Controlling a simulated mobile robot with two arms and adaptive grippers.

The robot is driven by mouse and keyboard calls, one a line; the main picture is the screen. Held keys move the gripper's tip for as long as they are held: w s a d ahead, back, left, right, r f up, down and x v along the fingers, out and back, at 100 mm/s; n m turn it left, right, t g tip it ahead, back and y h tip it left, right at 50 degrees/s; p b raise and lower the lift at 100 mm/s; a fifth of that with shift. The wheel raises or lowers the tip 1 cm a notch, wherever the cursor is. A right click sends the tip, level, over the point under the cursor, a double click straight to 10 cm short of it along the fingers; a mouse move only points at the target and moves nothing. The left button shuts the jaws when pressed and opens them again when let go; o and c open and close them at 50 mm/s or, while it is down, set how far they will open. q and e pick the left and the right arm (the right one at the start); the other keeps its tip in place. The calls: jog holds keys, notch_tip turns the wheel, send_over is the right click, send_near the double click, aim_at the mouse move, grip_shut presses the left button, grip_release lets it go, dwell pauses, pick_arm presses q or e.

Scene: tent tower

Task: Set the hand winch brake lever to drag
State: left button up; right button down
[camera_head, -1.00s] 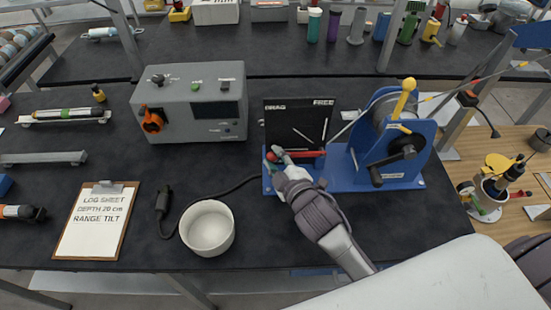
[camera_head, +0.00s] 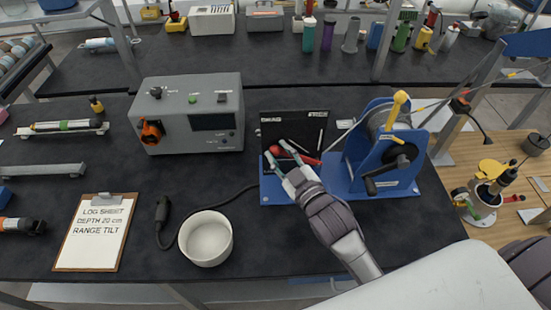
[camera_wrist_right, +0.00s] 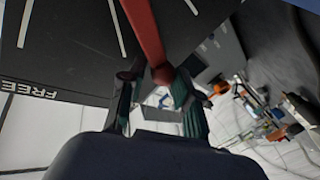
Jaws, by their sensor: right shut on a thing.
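The hand winch (camera_head: 385,140) has a blue frame, a drum and a black crank, and stands on a blue base. Left of the drum is a black panel (camera_head: 293,127) marked DRAG at its left and FREE at its right. The red brake lever (camera_head: 309,160) lies across the panel's lower part, its knob end to the left and tilted a little up. My right gripper (camera_head: 278,154) is shut on the knob end. In the right wrist view the red lever (camera_wrist_right: 148,35) ends at a knob between the two finger pads (camera_wrist_right: 156,90). My left gripper is not in view.
A grey control box (camera_head: 190,112) stands left of the panel. A white bowl (camera_head: 206,238), a black cable and a clipboard (camera_head: 96,232) lie in front and to the left. The winch's yellow-topped post (camera_head: 397,108) rises right of the panel. The tabletop before the box is partly clear.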

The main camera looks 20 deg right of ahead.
jog(key=shift+s+d+r+m+t, duration=0.15)
jog(key=shift+d+r+m+t, duration=0.1)
jog(key=shift+d+r+m, duration=0.35)
jog(key=shift+s+d+r+m+t, duration=0.15)
jog(key=shift+d+r+m+t, duration=0.15)
jog(key=shift+m, duration=0.4)
jog(key=c, duration=1)
grip_release()
jog(key=shift+r, duration=0.1)
jog(key=shift+o, duration=0.2)
jog(key=shift+r, duration=0.1)
jog(key=s+d+f, duration=0.1)
jog(key=s, duration=1.1)
jog(key=shift+d, duration=0.4)
